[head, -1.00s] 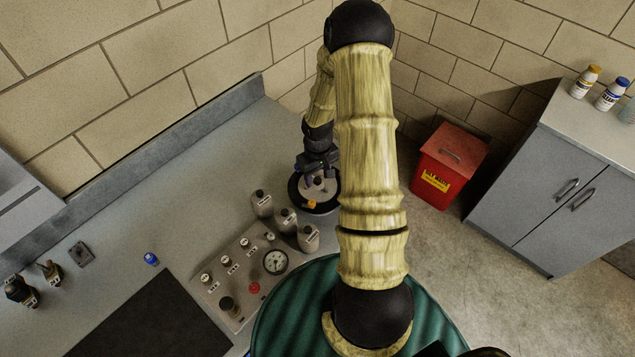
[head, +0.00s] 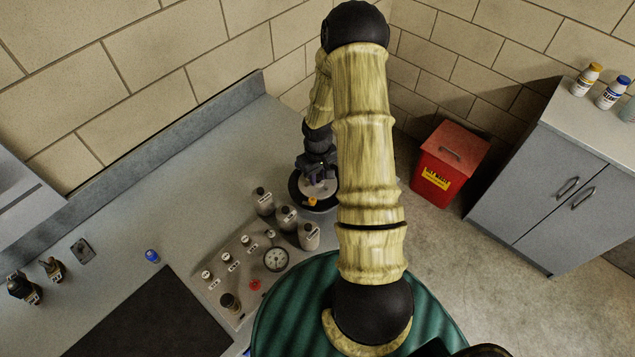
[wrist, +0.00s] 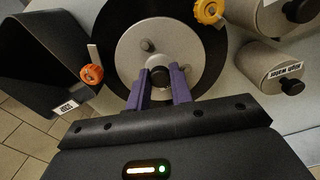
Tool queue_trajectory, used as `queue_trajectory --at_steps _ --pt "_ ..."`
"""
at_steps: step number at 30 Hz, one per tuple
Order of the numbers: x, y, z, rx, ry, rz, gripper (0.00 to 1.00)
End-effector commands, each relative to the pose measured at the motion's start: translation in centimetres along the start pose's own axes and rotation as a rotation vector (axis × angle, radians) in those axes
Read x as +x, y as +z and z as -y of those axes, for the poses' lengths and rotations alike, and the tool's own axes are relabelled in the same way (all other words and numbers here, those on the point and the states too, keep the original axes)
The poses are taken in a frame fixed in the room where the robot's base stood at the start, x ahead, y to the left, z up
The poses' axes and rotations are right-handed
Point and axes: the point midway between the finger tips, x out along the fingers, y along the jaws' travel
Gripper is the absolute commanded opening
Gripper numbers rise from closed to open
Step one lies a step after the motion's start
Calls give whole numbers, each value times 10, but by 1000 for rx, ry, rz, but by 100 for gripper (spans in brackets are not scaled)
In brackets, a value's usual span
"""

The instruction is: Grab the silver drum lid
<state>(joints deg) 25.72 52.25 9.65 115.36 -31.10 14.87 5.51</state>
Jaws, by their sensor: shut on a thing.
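The silver drum lid (wrist: 150,48) is a round disc with a black knob (wrist: 160,77) at its middle. It lies level inside a wide black ring. In the head view the lid (head: 318,188) shows at the far end of the grey counter, partly under my gripper. My gripper (wrist: 160,92) has its two purple fingers on either side of the black knob, shut on it. In the head view my gripper (head: 318,174) points down over the lid, with its fingertips hard to make out.
Grey bottles with black caps (head: 287,218) stand close to the lid. A panel with a gauge (head: 276,260) is nearer. A red waste bin (head: 448,170) stands on the floor at right.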

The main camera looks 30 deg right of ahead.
Motion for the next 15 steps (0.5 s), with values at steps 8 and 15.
queue_trajectory --at_steps 8,15 --pt "-2 -1 0 -1 0 -1 0" --pt "-21 -2 0 -1 2 -5 0"
